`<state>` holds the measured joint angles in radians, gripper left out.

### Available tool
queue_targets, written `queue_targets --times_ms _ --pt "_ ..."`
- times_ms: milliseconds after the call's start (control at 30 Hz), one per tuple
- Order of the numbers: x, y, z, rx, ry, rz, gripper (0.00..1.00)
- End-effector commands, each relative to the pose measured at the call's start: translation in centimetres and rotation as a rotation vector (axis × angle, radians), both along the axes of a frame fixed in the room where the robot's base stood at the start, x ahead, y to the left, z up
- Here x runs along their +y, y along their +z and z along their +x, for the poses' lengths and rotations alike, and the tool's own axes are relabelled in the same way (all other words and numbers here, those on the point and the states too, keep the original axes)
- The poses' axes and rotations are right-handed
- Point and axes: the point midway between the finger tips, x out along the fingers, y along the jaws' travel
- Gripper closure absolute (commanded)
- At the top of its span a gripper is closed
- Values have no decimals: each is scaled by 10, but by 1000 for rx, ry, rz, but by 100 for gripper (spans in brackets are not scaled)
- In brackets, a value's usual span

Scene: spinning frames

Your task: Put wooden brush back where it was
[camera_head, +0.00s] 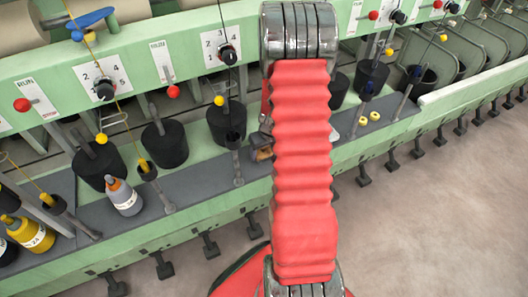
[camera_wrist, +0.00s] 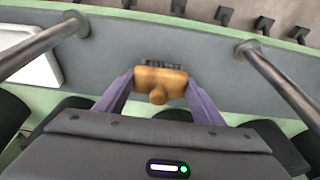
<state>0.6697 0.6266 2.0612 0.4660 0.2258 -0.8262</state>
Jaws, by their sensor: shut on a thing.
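The wooden brush (camera_wrist: 158,90) is light brown with a round knob handle and dark bristles at its far side. In the wrist view it sits between the two purple fingers of my gripper (camera_wrist: 161,80), which are shut on it from both sides. The brush is over the grey shelf of the green machine; I cannot tell whether its bristles touch the shelf. In the head view only a small part of the brush (camera_head: 263,153) shows at the left edge of my red arm. My arm hides most of the gripper there.
A grey-and-orange bottle (camera_head: 124,199) and a yellow bottle (camera_head: 30,235) stand to the left. Small yellow pieces (camera_head: 363,121) lie right of my arm. A white tray (camera_wrist: 30,62) is at left in the wrist view.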

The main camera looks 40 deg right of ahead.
Motion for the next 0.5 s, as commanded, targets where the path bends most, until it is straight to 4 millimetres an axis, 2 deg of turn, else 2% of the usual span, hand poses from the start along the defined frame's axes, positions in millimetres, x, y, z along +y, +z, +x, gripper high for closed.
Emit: queue_targets --times_ms 400,433,500 --pt "-1 -5 0 -1 -2 -1 71" --pt "-1 -5 0 -1 -2 -1 37" --pt "-1 -5 0 -1 -2 -1 32"
